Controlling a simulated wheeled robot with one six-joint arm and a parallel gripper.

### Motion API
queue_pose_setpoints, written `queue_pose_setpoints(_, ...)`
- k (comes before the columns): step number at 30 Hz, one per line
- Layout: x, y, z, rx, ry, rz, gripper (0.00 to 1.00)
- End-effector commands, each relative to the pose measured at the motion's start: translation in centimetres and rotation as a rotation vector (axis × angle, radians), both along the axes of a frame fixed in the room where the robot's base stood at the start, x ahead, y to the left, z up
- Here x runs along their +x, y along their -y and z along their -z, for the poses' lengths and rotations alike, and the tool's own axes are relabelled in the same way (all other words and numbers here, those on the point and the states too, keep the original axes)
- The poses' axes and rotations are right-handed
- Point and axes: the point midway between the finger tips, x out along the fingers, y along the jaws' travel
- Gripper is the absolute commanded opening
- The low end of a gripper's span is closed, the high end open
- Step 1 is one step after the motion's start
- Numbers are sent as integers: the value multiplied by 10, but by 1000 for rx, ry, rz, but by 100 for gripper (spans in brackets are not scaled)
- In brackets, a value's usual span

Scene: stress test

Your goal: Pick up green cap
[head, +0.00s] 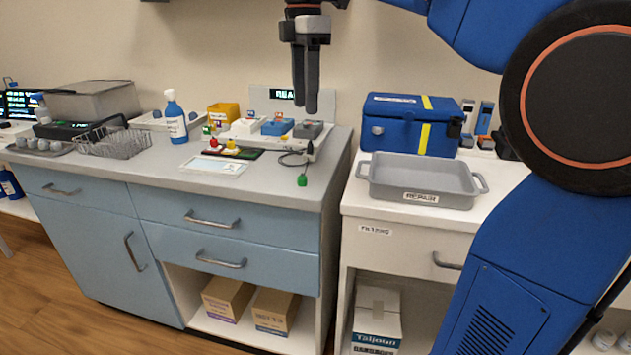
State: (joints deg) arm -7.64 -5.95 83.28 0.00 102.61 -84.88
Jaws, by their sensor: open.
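Another small green item (206,130) sits farther back left, near a red one and a yellow one. I cannot tell from this view which of the two is the cap. My gripper (305,108) hangs fingers down above the back of the counter, clear of both green items. It is open, with nothing visible between its fingers.
A small red item (213,143) and a yellow item (231,146) stand by a dark tray. A spray bottle (175,120), a wire basket (118,145) and a yellow bin (223,113) stand further left. A grey tray (420,195) and blue case (400,143) occupy the right cabinet.

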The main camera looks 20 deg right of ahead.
Motion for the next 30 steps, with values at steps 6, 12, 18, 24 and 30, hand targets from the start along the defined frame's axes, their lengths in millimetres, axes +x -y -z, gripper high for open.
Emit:
queue_pose_setpoints(6, 0, 0, 27, 0, -4, -4, 40)
queue_pose_setpoints(12, 0, 0, 63, 0, -4, -3, 40)
queue_pose_setpoints(18, 0, 0, 98, 0, -3, -2, 40)
queue_pose_setpoints(24, 1, -1, 118, 0, -2, -2, 40)
queue_pose_setpoints(30, 3, -2, 130, 0, -3, -2, 40)
